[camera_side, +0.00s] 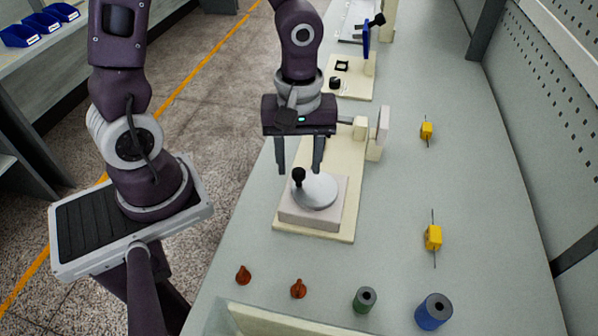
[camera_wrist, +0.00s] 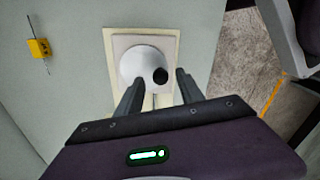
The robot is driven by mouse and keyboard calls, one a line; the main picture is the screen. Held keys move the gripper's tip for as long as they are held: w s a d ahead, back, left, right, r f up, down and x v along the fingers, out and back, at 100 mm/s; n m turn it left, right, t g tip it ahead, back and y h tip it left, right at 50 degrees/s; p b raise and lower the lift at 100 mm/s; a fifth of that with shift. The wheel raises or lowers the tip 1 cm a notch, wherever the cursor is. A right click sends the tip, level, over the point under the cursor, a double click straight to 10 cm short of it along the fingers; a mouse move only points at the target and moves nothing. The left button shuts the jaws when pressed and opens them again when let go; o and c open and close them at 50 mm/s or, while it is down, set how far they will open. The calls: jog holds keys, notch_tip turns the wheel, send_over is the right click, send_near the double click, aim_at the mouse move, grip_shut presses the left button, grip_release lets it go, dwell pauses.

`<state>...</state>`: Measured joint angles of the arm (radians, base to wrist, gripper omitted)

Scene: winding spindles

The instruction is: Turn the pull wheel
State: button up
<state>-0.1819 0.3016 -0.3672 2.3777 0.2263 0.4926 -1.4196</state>
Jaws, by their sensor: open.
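The pull wheel (camera_side: 318,191) is a white disc with a black knob (camera_side: 298,177) standing on its rim. It sits on a pale square block on a cream base board (camera_side: 345,228). In the side view the knob is at the left of the disc. My gripper (camera_side: 300,170) points down above and just behind the wheel, its two dark fingers apart with nothing between them. In the wrist view the white wheel (camera_wrist: 136,65) and its black knob (camera_wrist: 160,76) lie just beyond the open fingertips (camera_wrist: 158,80). The knob is roughly in line with the gap and appears untouched.
Two yellow blocks with thin rods (camera_side: 433,237) lie on the right of the bench. An upright cream fixture (camera_side: 382,125) rises behind the wheel.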

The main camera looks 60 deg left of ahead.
aim_at(299, 172)
notch_tip(299, 172, down, 4)
jog(key=shift+r, duration=0.15)
jog(key=shift+c, duration=0.3)
grip_shut()
